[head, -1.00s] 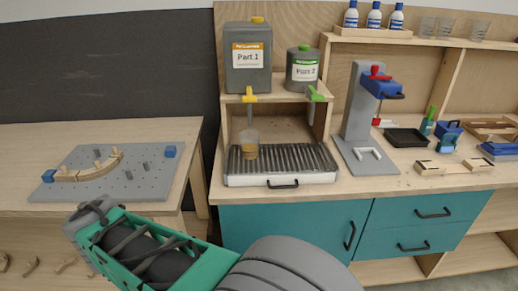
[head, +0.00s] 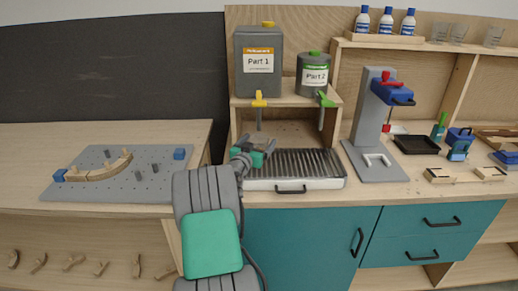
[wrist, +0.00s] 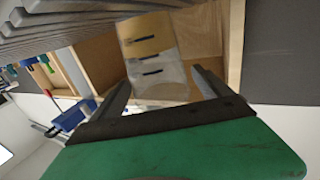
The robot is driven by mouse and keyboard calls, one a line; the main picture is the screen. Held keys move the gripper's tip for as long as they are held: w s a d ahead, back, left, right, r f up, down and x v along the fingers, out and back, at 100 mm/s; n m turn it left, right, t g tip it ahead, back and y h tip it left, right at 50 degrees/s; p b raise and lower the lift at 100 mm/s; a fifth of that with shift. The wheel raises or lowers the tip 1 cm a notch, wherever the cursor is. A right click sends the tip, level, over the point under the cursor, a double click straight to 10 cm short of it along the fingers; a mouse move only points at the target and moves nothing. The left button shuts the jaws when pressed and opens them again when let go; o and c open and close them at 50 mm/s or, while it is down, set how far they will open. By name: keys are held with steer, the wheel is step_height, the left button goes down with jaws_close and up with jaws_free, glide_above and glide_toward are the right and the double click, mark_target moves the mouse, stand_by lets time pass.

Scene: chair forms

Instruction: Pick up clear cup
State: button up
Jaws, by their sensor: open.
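A clear cup with amber liquid in it shows in the wrist view (wrist: 152,62), lying between and just beyond the tips of my gripper's two fingers. My gripper (wrist: 160,78) is open, with one finger toward each side of the cup. I cannot tell whether either finger touches it. In the head view my gripper (head: 262,146) is over the left end of the ribbed drip tray (head: 318,180), below the yellow tap (head: 259,99). The cup is hidden behind my gripper and arm there. More clear cups (head: 458,34) stand on the upper right shelf.
The Part 1 container (head: 259,82) and Part 2 container (head: 314,77) stand on the shelf above the tray. The green tap (head: 325,100) hangs to the right. A grey press stand (head: 366,125) is further right. A pegboard (head: 110,180) lies on the left table.

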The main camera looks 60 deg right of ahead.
steer(key=shift+c, duration=0.3)
steer(key=c, duration=0.9)
steer(key=shift+c, duration=0.4)
steer(key=shift+w+r, duration=0.1)
steer(key=shift+r, duration=0.05)
